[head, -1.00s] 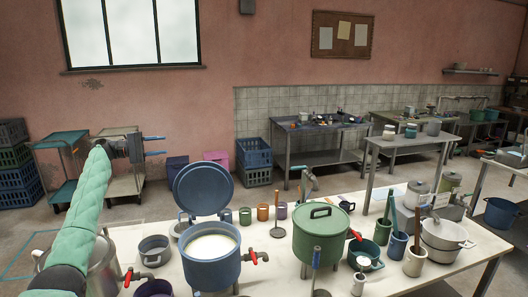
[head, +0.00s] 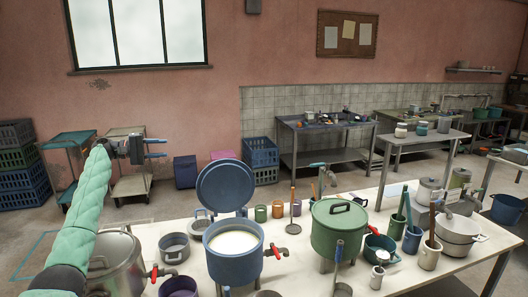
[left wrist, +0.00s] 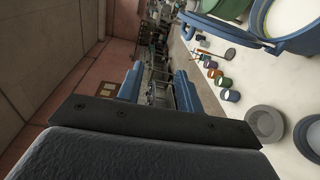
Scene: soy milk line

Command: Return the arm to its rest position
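My left arm, in a green padded sleeve, comes in from the left in the head view and is raised at the left end of the table (head: 405,262). Its gripper (head: 156,148) points right, above the table and clear of its things. Its two blue fingers are apart with nothing between them. The left wrist view also shows the open, empty gripper (left wrist: 158,88), with the table's pots and cups off to the right. My right arm and gripper are not in view.
On the table stand a blue pot (head: 234,262) of white liquid with its lid raised, a lidded green pot (head: 337,234), a steel pot (head: 115,262), a grey pan (head: 175,251) and several cups. Blue crates (head: 260,155) and trolleys (head: 130,185) stand behind on open floor.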

